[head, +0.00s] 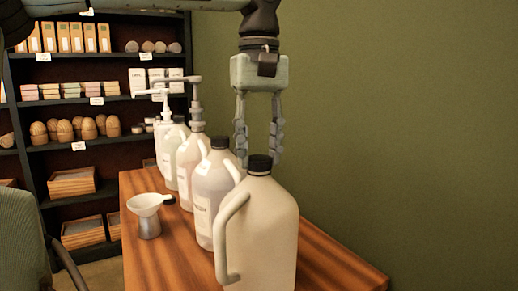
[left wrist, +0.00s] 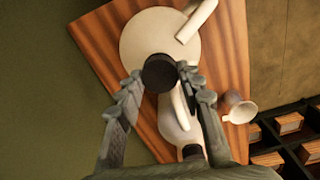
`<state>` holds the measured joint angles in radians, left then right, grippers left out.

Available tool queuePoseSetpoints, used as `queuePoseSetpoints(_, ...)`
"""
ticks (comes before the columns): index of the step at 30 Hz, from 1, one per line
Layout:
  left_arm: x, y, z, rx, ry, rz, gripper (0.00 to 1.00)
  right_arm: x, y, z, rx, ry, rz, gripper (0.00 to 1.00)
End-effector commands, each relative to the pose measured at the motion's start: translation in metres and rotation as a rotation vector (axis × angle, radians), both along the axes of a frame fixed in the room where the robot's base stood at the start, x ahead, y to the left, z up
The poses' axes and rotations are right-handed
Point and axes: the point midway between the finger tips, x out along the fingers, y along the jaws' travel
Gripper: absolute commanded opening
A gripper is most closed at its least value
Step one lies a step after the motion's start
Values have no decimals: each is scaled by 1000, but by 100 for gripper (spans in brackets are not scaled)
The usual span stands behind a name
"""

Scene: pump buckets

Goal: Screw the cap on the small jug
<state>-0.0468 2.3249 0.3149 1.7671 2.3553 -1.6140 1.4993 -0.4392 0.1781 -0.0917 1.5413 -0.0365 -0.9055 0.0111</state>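A cream jug (head: 265,235) with a side handle stands nearest on the wooden table, with a black cap (head: 259,164) at its neck. My left gripper (head: 259,158) points straight down over this jug, its fingers on either side of the cap. In the left wrist view the cap (left wrist: 159,73) lies between the spread fingertips (left wrist: 158,76), with narrow gaps showing. Just behind stands a narrower labelled jug (head: 212,195), also black-capped; its cap shows in the left wrist view (left wrist: 193,152). My right gripper is out of view.
Pump bottles (head: 190,155) stand in line farther back on the table (head: 170,255). A metal cup with a white funnel (head: 149,215) is left of the jugs. A stocked shelf (head: 100,158) stands behind, a green wall (head: 400,120) at the right, and a chair (head: 25,235) at the left.

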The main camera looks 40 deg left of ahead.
Motion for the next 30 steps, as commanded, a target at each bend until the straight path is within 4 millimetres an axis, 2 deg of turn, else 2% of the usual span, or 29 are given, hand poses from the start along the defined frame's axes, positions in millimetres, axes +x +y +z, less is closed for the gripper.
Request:
queuePoseSetpoints(1,0,0,0,0,0,0,19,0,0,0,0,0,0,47)
queuePoseSetpoints(6,0,0,0,0,0,-1,1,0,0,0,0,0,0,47)
queuePoseSetpoints(17,0,0,0,-1,0,-16,1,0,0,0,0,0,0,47)
queuePoseSetpoints(20,0,0,-1,-4,1,-132,1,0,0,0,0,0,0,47)
queuePoseSetpoints(30,0,0,-1,-2,0,-804,1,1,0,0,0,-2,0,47)
